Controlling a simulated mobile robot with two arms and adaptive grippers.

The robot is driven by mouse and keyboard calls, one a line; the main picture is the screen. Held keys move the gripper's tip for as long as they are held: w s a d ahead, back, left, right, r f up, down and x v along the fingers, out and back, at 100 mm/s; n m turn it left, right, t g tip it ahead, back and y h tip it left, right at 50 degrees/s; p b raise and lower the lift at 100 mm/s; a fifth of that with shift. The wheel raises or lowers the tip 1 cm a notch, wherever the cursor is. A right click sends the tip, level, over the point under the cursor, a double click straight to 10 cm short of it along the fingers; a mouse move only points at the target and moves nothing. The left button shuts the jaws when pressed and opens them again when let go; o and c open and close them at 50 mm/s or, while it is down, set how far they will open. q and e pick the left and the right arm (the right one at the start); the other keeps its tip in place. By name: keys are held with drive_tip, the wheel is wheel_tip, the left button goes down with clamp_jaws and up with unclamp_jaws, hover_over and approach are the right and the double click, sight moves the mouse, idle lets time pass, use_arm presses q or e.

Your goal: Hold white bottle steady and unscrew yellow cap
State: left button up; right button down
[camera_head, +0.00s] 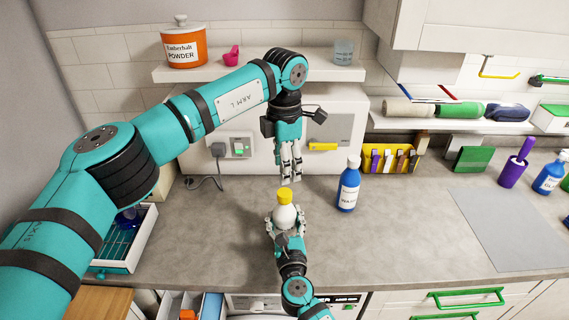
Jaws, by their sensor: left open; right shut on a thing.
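A white bottle (284,217) with a yellow cap (284,195) stands upright over the counter near its front edge. My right gripper (286,233) comes up from below and is shut around the lower part of the bottle, hiding its base. The yellow cap sits on top of the bottle. My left gripper (291,176) points down from above, open and empty. Its fingertips are just above and slightly behind the cap in the picture, apart from it.
A blue bottle with a white cap (348,188) stands close to the right. A yellow holder (388,158) with several items is behind it. The counter (400,245) between is clear.

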sight(284, 191)
use_arm(q)
drive_tip(key=m, duration=0.7)
drive_tip(key=shift+m, duration=0.3)
drive_tip(key=m, duration=0.4)
drive_tip(key=shift+m, duration=0.3)
drive_tip(key=m, duration=1.4)
drive_tip(key=shift+m, duration=0.3)
drive_tip(key=shift+f, duration=4.05)
drive_tip(key=shift+c, duration=0.2)
clamp_jaws()
drive_tip(key=shift+a, duration=0.1)
